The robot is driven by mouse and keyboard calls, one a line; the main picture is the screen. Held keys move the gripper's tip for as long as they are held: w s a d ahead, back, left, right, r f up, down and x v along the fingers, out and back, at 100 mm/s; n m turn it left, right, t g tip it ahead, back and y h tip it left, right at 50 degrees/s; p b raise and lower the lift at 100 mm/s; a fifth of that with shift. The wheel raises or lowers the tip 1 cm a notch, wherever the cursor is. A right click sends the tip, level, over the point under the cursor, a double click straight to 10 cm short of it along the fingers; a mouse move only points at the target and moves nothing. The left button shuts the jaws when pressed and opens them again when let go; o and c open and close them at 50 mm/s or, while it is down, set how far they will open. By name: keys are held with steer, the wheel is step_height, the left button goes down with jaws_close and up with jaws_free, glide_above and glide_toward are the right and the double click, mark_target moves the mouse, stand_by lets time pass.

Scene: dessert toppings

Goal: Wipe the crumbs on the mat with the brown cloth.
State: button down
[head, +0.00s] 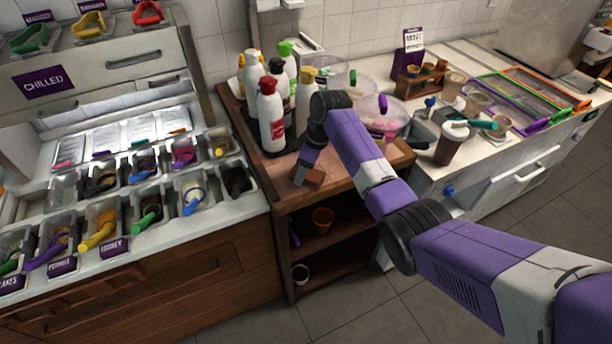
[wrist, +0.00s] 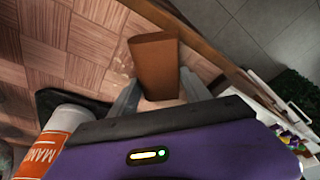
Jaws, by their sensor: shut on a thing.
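The brown cloth (wrist: 155,68) is a folded block between the fingers of my gripper (wrist: 155,98) in the wrist view. My gripper is shut on it. In the head view the cloth (head: 314,178) is at the tip of my gripper (head: 303,178), low over the front part of the wooden stand's top. The mat (wrist: 85,38) shows as a wood-toned, checkered surface beside and under the cloth. Pale crumbs (wrist: 122,58) lie on it just left of the cloth. I cannot tell whether the cloth touches the mat.
Several sauce bottles (head: 270,115) stand on a dark tray behind and left of my gripper. A bottle with an orange label (wrist: 58,140) is close in the wrist view. Clear bowls (head: 380,115) stand at the back right. Topping bins (head: 190,190) fill the left counter.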

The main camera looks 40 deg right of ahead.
mark_target(292, 162)
steer(key=shift+w+d+f+b, duration=0.1)
steer(key=shift+w+d+b, duration=0.05)
steer(key=shift+w+b, duration=0.5)
steer(key=shift+w+d+f+b, duration=0.1)
steer(key=shift+w+d+b, duration=0.05)
steer(key=shift+w+b, duration=0.45)
steer(key=shift+w+d+r+b, duration=0.15)
steer(key=shift+w+b, duration=0.35)
steer(key=shift+b, duration=0.1)
steer(key=w+b, duration=0.2)
steer(key=b, duration=0.1)
steer(key=shift+w+d, duration=0.15)
steer(key=shift+d, duration=0.2)
steer(key=shift+w+d+r+b, duration=0.15)
steer(key=shift+w+b, duration=0.3)
steer(key=shift+b, duration=0.5)
steer(key=shift+r, duration=0.1)
steer(key=shift+w, duration=0.1)
steer(key=r+p, duration=0.3)
steer(key=shift+w+r, duration=0.2)
steer(key=shift+r, duration=0.1)
steer(key=shift+p+v, duration=1.2)
steer(key=shift+w, duration=0.1)
